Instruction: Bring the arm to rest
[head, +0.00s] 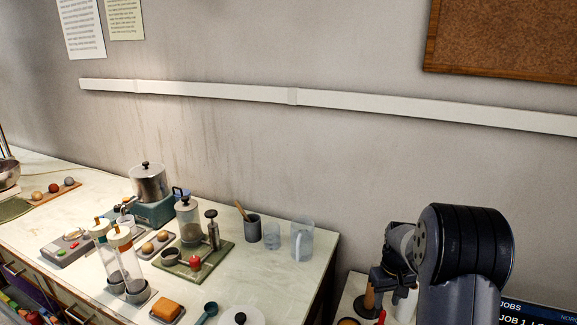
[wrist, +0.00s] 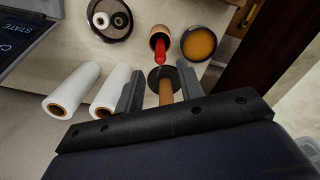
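My gripper (wrist: 160,68) is open in the wrist view, its two dark fingers standing wide apart. A wooden-handled tool (wrist: 166,91) with a dark round end shows between the fingers, with a gap on each side; I cannot tell how far below the fingers it is. In the head view my arm is at the lower right, with the gripper (head: 380,283) pointing down over a side surface. The wooden handle (head: 369,299) shows just below it there.
Two white rolls (wrist: 72,88), a cup with a red-handled item (wrist: 158,43), a bowl of orange material (wrist: 199,43) and a dark dish (wrist: 110,18) stand close by. A screen (head: 540,312) is at the lower right. The crowded long bench (head: 311,245) lies left.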

